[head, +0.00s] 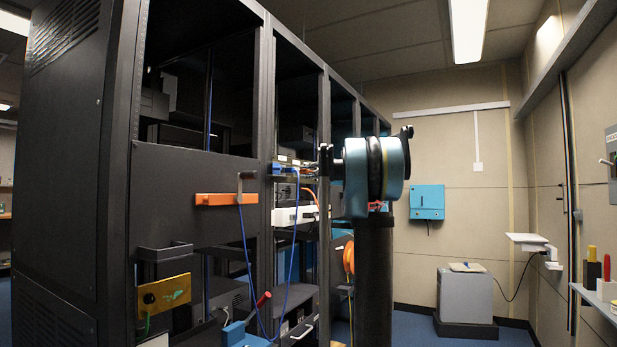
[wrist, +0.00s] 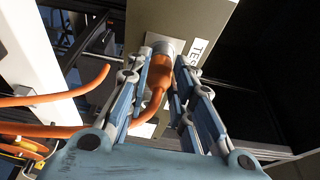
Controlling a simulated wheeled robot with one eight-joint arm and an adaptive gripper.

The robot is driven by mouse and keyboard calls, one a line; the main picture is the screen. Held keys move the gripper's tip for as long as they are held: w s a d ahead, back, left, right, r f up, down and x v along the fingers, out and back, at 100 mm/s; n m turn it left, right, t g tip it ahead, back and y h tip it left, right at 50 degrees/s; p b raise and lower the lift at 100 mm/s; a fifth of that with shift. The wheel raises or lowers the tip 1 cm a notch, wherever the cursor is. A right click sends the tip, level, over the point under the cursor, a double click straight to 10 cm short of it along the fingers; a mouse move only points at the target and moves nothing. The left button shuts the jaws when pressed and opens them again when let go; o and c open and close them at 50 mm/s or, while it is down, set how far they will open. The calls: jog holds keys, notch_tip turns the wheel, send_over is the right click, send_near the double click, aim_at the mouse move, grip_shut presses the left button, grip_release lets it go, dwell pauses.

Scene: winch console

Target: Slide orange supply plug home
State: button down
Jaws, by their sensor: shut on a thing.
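The orange supply plug (wrist: 159,72) is in the upper middle of the wrist view, its front end at a round metal socket (wrist: 160,44). The socket is on a grey-green box (wrist: 190,18) with a white label beginning "TE". I cannot tell how deep the plug sits. My gripper (wrist: 156,76) is shut on the plug, one finger on each side. An orange cable (wrist: 150,108) runs from the plug's back and bends left. In the head view my arm hides the plug and most of the gripper.
Another orange cable end (wrist: 100,76) juts in from the left, near the left finger. A white panel (wrist: 22,70) stands at far left. The black rack frame (head: 265,100) lines the left of the head view. Blue cables (head: 247,250) hang there.

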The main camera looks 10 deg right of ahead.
jog(key=shift+w+a, duration=0.15)
jog(key=c, duration=1.3)
grip_release()
jog(key=v, duration=1.2)
jog(key=shift+w+f, duration=0.1)
jog(key=s+a+f+n+g+h, duration=0.1)
jog(key=s+a+f+n+g, duration=0.25)
jog(key=s+a+f, duration=0.65)
jog(key=s+a+f+n+g+h, duration=0.2)
jog(key=s+a+f+n+g, duration=0.15)
jog(key=s+f, duration=1.2)
jog(key=s+d+f+n+g+h, duration=0.1)
jog(key=s+d+f+h, duration=0.1)
jog(key=s+f, duration=0.5)
jog(key=s+d+f+n+g+h, duration=0.1)
jog(key=s+f, duration=0.6)
jog(key=f, duration=0.8)
jog(key=s+d+f+n+g+h, duration=0.2)
jog(key=s+f, duration=0.6)
jog(key=f, duration=0.4)
jog(key=shift+s+d+f+g+h, duration=0.15)
jog(key=shift+d+g+h, duration=0.45)
jog(key=shift+d+h, duration=0.8)
